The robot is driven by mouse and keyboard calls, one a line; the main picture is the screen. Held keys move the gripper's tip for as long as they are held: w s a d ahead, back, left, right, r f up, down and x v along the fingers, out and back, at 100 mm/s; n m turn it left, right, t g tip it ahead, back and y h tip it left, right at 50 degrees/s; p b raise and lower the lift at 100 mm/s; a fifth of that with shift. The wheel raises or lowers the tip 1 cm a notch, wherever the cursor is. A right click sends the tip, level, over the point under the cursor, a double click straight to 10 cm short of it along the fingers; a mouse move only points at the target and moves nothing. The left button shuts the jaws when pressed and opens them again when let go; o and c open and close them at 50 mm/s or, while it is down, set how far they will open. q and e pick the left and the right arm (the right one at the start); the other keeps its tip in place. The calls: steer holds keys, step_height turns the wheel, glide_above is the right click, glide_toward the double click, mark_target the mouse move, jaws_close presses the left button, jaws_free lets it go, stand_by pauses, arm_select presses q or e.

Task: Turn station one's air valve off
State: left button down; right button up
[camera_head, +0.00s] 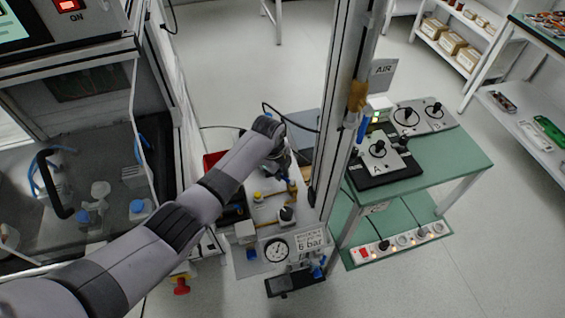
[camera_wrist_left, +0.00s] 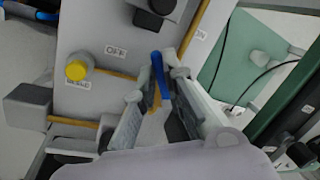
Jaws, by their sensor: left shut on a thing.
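The air valve's blue handle (camera_wrist_left: 157,72) stands out from a pale panel (camera_head: 262,208) in the left wrist view. An OFF label (camera_wrist_left: 115,51) is to the left of the handle, and an ON label (camera_wrist_left: 201,33) is up and to the right. My left gripper (camera_wrist_left: 163,88) has its two grey fingers on either side of the blue handle and is shut on it. In the head view my left gripper (camera_head: 286,168) reaches down to the panel beside the metal post, and my arm and wrist partly hide the valve. My right gripper is not in view.
A yellow knob (camera_wrist_left: 77,70) and a black knob (camera_head: 287,214) sit on the panel. A pressure gauge (camera_head: 276,250) and a 6 bar sign (camera_head: 309,240) are below. A metal post (camera_head: 340,110) stands close right of the gripper, with a green table (camera_head: 450,160) beyond.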

arm_select(q)
steer(key=n, duration=0.1)
steer(key=n+p, duration=0.1)
steer(key=s+n+p, duration=0.1)
steer(key=shift+a+r, duration=0.25)
steer(key=s+n+y+p, duration=0.1)
steer(key=n+p, duration=0.1)
steer(key=shift+n, duration=0.3)
steer(key=n+p, duration=0.1)
steer(key=s+n, duration=0.1)
steer(key=shift+f+n+p, duration=0.15)
steer(key=shift+n+p, duration=0.15)
steer(key=shift+p, duration=0.05)
steer(key=shift+s+d+f+n+y+p, duration=0.1)
steer(key=shift+s+n+y+p, duration=0.15)
steer(key=shift+n, duration=0.4)
steer(key=shift+s+d+n+y+p, duration=0.15)
steer(key=shift+s+n+p, duration=0.1)
steer(key=shift+n, duration=0.4)
steer(key=shift+a, duration=0.1)
steer(key=c, duration=1.7)
jaws_free()
steer(key=shift+o, duration=0.2)
step_height(320, 180, up, 12)
steer(key=s, duration=0.2)
steer(key=shift+s+d, duration=0.15)
steer(key=shift+d, duration=0.2)
